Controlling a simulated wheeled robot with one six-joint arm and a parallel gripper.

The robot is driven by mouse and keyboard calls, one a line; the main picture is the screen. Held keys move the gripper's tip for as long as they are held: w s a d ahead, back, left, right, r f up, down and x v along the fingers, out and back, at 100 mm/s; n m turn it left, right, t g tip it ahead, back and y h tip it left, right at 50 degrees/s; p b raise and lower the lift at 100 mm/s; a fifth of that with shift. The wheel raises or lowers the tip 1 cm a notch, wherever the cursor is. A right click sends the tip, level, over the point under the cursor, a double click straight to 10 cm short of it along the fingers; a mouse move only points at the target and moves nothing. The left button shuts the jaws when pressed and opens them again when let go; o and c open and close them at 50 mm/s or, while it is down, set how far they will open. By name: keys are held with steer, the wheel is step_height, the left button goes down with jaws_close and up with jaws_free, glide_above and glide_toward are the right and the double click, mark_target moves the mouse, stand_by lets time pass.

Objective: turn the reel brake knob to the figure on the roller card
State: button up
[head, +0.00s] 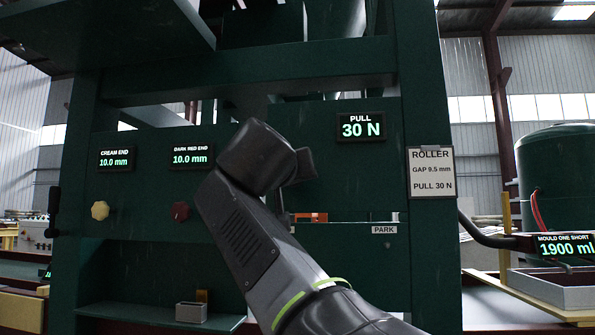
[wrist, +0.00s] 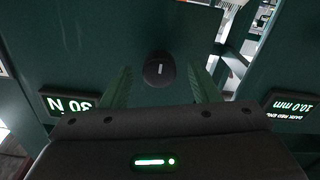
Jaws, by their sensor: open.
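The roller card (head: 431,173) on the right post reads GAP 9.5 mm and PULL 30 N. The pull display (head: 360,127) on the green panel reads 30 N; it also shows upside down in the wrist view (wrist: 68,104). The reel brake knob (wrist: 158,70) is a black round knob with a pale mark on its face; my arm hides it in the head view. My gripper (wrist: 160,74) is open, its two green fingers apart on either side of the knob in the picture. I cannot tell whether they touch it.
A cream knob (head: 100,210) and a dark red knob (head: 180,211) sit left under displays reading 10.0 mm. A PARK label (head: 384,230) is right of my arm. A shelf (head: 160,317) juts out below, carrying a small grey block (head: 191,312).

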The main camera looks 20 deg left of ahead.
steer(key=v, duration=1.1)
steer(key=shift+s+p, duration=0.15)
steer(key=shift+p, duration=0.3)
steer(key=b+x, duration=0.1)
steer(key=x, duration=1.2)
steer(key=shift+w, duration=0.45)
steer(key=shift+s, duration=0.15)
